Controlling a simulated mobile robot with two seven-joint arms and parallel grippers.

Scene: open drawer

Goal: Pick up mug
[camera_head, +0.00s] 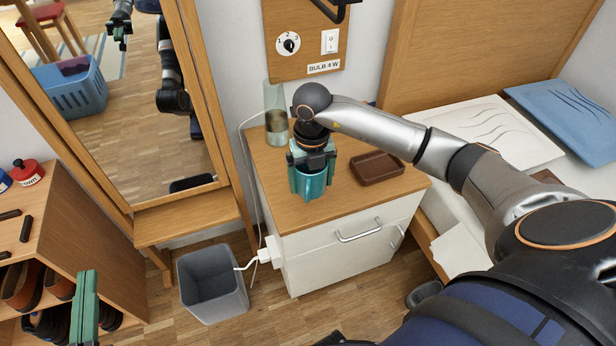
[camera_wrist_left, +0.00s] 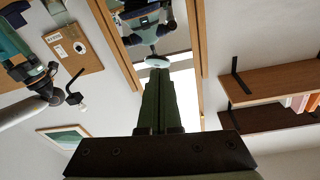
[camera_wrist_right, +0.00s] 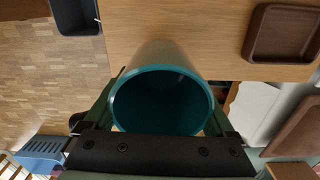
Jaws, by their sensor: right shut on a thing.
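The teal mug (camera_head: 311,187) is between the fingers of my right gripper (camera_head: 312,168), at the front part of the bedside cabinet top. In the right wrist view the mug (camera_wrist_right: 162,98) shows its open, empty-looking mouth, with a green finger against each side. My right gripper is shut on it. I cannot tell if the mug's base touches the wood. My left gripper (camera_head: 86,300) is at the lower left, far from the mug. In the left wrist view its two green fingers (camera_wrist_left: 160,95) lie together with nothing between them.
On the cabinet top (camera_head: 345,215) stand a glass vase (camera_head: 275,115) behind the mug and a brown tray (camera_head: 377,167) to its right. A grey bin (camera_head: 212,283) stands on the floor to the left. A mirror, shoe shelf (camera_head: 60,225) and bed surround the cabinet.

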